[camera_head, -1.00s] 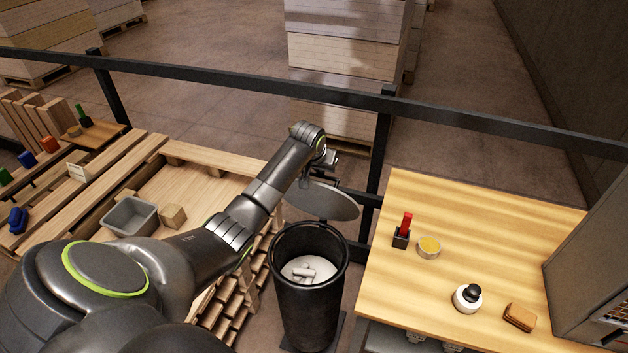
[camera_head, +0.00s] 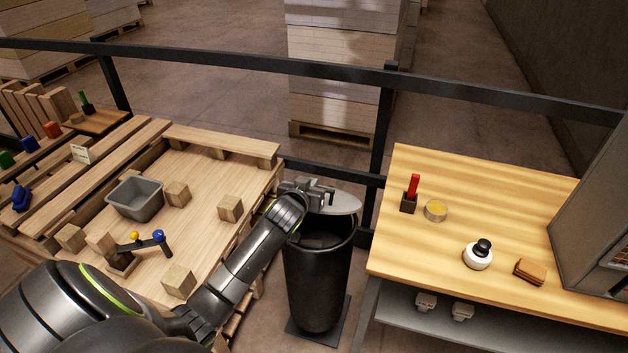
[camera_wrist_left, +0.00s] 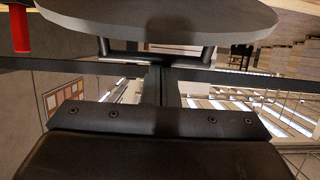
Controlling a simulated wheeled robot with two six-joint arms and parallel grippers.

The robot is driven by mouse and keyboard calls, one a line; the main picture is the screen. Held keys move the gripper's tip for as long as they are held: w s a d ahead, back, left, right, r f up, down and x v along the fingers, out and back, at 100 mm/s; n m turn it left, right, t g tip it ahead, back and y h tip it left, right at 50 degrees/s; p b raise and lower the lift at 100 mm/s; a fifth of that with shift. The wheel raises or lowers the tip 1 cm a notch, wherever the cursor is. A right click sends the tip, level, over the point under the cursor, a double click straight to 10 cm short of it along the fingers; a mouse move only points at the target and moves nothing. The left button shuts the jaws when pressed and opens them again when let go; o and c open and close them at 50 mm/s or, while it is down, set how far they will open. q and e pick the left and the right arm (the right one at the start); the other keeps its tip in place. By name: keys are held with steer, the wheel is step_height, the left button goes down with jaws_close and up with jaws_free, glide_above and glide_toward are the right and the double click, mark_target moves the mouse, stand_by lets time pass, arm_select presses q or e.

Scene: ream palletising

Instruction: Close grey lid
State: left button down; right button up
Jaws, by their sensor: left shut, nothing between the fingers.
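The grey lid (camera_head: 334,203) is a flat disc above the black bin (camera_head: 318,275), tilted low over its far side. The bin's opening still shows in front of the lid, and its inside looks dark. My left gripper (camera_head: 322,197) is shut and empty at the lid, at its left part; I cannot tell whether it touches. In the left wrist view the lid (camera_wrist_left: 165,18) fills the top of the picture, with a dark bracket below it. My right gripper is not in view.
A wooden table (camera_head: 440,260) stands right of the bin, with a red-handled tool (camera_head: 412,188), a yellow-topped tin (camera_head: 436,210) and a white round object (camera_head: 478,257). A pallet (camera_head: 200,225) with wooden blocks and a grey tray (camera_head: 135,199) lies left. A dark rail (camera_head: 250,75) runs behind.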

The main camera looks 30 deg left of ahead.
arm_select(q)
steer(key=s+d+f+t+y+b, duration=0.1)
steer(key=s+f+t+b, duration=0.3)
steer(key=f+b, duration=0.6)
steer(key=s+b, duration=0.2)
steer(key=b, duration=0.6)
steer(key=shift+d+f, duration=0.2)
steer(key=shift+f, duration=0.1)
steer(key=shift+f, duration=0.15)
